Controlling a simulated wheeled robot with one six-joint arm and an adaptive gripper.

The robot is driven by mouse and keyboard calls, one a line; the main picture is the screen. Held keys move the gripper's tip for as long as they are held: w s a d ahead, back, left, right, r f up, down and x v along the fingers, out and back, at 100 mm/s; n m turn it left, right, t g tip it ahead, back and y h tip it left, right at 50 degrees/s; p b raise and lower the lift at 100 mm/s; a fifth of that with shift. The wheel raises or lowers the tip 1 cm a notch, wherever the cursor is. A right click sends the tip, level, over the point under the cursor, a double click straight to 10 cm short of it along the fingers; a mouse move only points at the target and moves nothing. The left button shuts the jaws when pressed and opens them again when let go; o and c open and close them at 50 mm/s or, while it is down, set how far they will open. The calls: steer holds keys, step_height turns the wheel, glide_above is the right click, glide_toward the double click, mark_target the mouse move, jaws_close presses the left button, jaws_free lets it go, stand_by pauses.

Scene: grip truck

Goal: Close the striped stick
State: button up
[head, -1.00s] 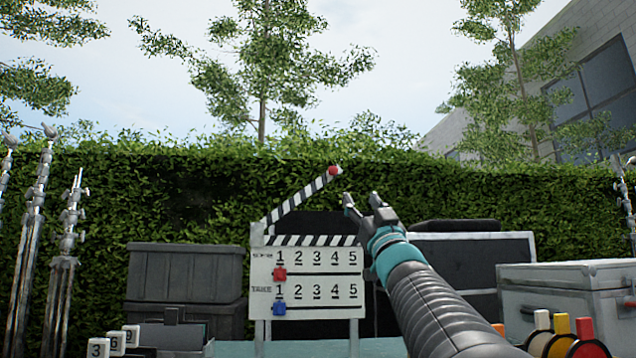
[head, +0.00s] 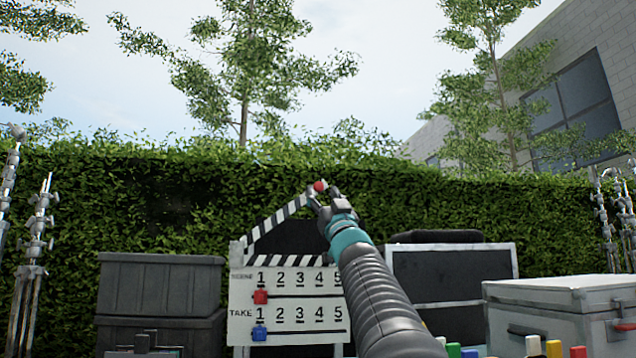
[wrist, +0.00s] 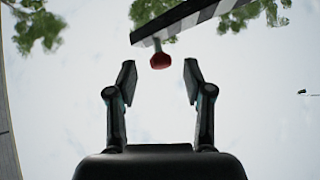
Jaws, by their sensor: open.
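The striped stick (head: 277,218) of a white clapperboard (head: 288,312) is raised at a slant, its free end up to the right. A red knob (head: 320,187) sits at that end. My gripper (head: 318,198) is at the knob in the head view and partly covers the end of the stick. In the wrist view my gripper (wrist: 160,82) is open, with a finger on each side. The red knob (wrist: 160,60) is centred just beyond the fingertips, and the striped stick (wrist: 200,18) crosses above it. Nothing is between the fingers.
The board has a red slider (head: 261,296) and a blue slider (head: 259,333). Dark cases (head: 160,287) stand left, a grey case (head: 560,305) right. Metal stands (head: 36,250) are at the left edge. A hedge (head: 150,200) is behind. Coloured items are at the lower right.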

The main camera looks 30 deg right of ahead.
steer(key=shift+p+x, duration=0.45)
steer(key=shift+x, duration=0.85)
steer(key=shift+a, duration=0.15)
jaws_close()
